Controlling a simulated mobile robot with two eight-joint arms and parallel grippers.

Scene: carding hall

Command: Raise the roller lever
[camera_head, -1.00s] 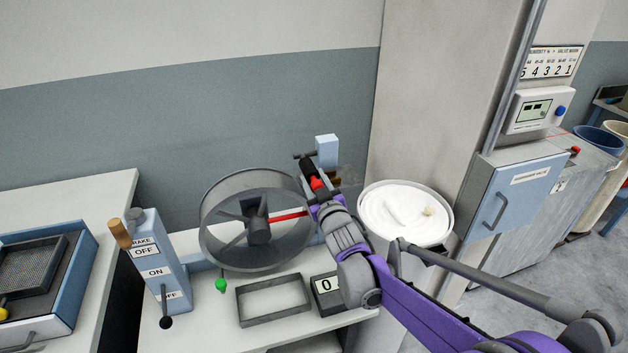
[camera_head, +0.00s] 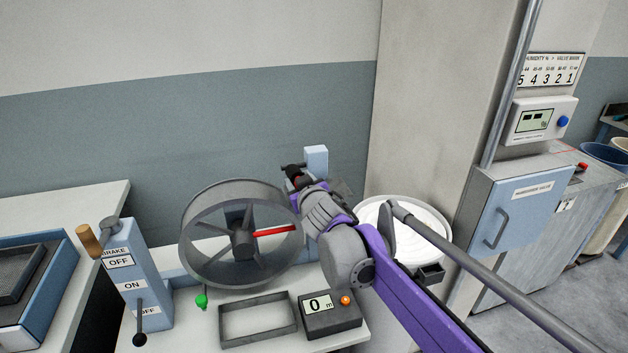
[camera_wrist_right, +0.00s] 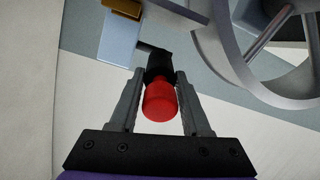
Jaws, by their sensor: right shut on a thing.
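The roller lever is a short dark handle with a red grip (camera_wrist_right: 160,101), set on a pale blue post (camera_head: 316,158) behind the spoked wheel. My right gripper (camera_head: 297,182) is at the lever, right of the wheel's upper rim. In the right wrist view its two fingers (camera_wrist_right: 159,76) are shut on the lever, one on each side of the dark part, with the red end between them. In the head view the gripper and wrist hide most of the grip. My left gripper is not in view.
The grey spoked wheel (camera_head: 208,193) with one red spoke stands close left of the gripper. A counter box (camera_head: 331,322) showing 0 and an empty grey frame (camera_head: 257,338) lie in front. A brake box (camera_head: 131,272) stands left, a white-filled can (camera_head: 425,228) right.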

